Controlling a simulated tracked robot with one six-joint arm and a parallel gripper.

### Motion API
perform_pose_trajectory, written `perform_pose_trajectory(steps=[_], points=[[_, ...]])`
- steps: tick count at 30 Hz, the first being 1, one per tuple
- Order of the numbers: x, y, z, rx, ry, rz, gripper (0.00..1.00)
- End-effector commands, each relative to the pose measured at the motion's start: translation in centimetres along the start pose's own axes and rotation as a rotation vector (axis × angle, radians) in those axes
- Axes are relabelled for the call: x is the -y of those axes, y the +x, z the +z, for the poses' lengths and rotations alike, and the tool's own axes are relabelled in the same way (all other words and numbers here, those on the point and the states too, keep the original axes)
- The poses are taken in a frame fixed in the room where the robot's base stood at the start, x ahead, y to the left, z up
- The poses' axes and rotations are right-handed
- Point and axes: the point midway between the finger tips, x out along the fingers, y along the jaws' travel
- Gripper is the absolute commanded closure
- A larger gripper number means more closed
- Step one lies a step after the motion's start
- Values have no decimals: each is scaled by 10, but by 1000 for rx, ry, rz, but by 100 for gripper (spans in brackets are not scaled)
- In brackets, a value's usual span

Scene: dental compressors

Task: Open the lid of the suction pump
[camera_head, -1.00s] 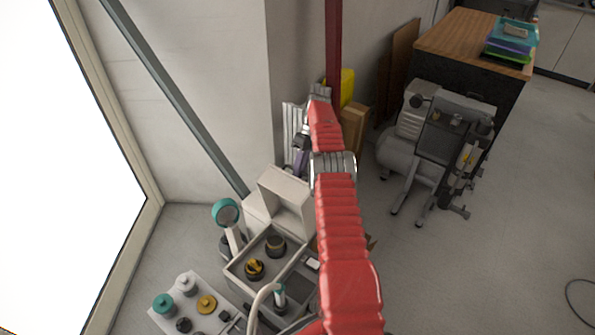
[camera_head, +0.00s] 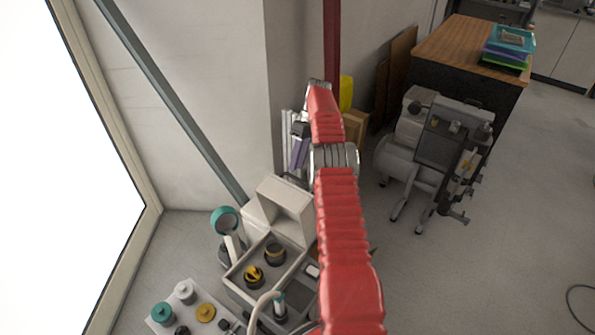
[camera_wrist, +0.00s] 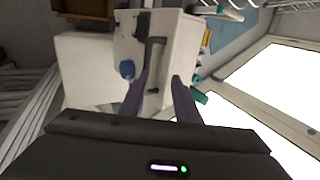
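A pale boxy unit, which looks like the suction pump (camera_head: 262,212), stands on the floor by the wall in the head view, with a recess facing front. In the wrist view, a white box (camera_wrist: 172,30) fills the upper middle, with a dark bar-like handle (camera_wrist: 153,52) and a blue round knob (camera_wrist: 127,69). I cannot tell which part is the lid. My gripper (camera_wrist: 160,78) is open and empty, its purple fingers on either side of the bar's lower end as seen; contact is unclear. In the head view my gripper (camera_head: 299,152) hangs above and behind the pale unit, partly beside my red arm.
A grey tray (camera_head: 240,282) with several caps stands in front of the pale unit, beside a teal-topped gauge-like part (camera_head: 224,220). A grey compressor (camera_head: 430,150) stands right, before a wood-topped cabinet (camera_head: 462,45). Pale ribbed pipes (camera_wrist: 25,105) lie left in the wrist view.

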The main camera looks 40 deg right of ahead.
Motion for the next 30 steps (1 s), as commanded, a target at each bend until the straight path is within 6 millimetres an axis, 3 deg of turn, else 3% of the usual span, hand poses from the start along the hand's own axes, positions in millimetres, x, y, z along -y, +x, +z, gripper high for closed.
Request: perform_pose_trajectory(steps=[6,15,23,27,30], points=[[9,-19,1,0,2,-1,71],[10,-20,1,0,2,-1,71],[16,-28,-3,-2,5,11,89],[30,-41,-9,-4,16,31,99],[46,-56,-16,-7,26,55,100]])
